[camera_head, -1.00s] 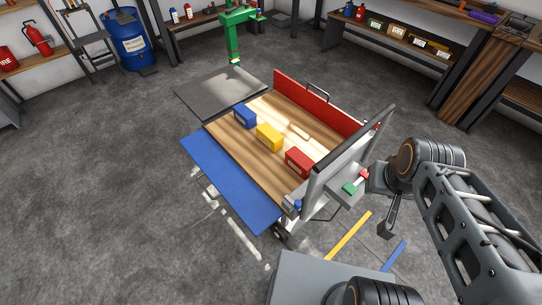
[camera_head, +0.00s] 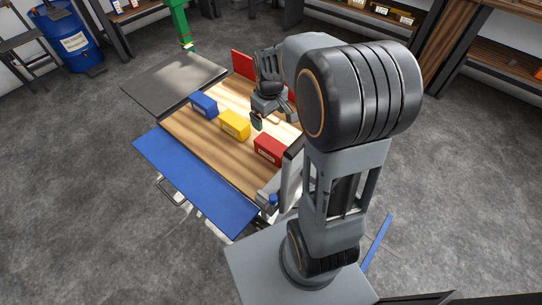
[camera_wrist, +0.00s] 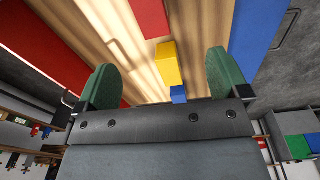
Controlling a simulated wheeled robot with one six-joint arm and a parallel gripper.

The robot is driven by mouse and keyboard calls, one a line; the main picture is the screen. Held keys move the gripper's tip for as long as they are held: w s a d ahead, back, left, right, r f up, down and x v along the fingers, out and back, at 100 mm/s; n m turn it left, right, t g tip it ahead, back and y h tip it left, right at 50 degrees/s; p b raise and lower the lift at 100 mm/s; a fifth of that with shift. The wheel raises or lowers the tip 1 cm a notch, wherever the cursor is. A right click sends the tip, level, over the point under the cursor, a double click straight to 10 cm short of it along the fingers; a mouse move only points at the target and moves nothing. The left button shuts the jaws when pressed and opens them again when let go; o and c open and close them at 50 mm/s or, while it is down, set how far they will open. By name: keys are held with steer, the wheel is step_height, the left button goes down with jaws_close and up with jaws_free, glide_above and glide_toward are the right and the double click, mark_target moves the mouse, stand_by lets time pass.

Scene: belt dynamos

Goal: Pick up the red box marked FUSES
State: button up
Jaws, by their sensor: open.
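The red box (camera_head: 270,149) with a pale label lies on the wooden bed (camera_head: 190,148) of the cart, at the end nearest my base. The label's letters are too small to read. In the wrist view a red box (camera_wrist: 150,17) is at the top edge, partly cut off. My gripper (camera_head: 257,121) hangs over the bed, above and behind the red box and to the right of the yellow box. Its green-padded fingers (camera_wrist: 160,78) are apart, with nothing held between them.
A yellow box (camera_head: 235,124) and a blue box (camera_head: 204,105) stand in a row with the red one. The cart has a blue flap (camera_head: 190,180), a grey flap (camera_head: 172,82) and a red side panel (camera_head: 242,66). A grey upright panel (camera_head: 291,180) stands close by the red box.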

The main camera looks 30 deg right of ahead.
step_height(320, 180, down, 6)
steer(key=w+d+n+b, duration=0.1)
steer(key=w+d+b, duration=0.1)
steer(key=w, duration=0.1)
glide_above(271, 144)
steer(key=shift+g, duration=0.4)
step_height(271, 144, down, 7)
steer(key=shift+s+d, duration=0.1)
steer(key=shift+f+b, duration=0.65)
steer(key=shift+f, duration=2.55)
steer(key=shift+c, duration=0.2)
steer(key=c, duration=1.3)
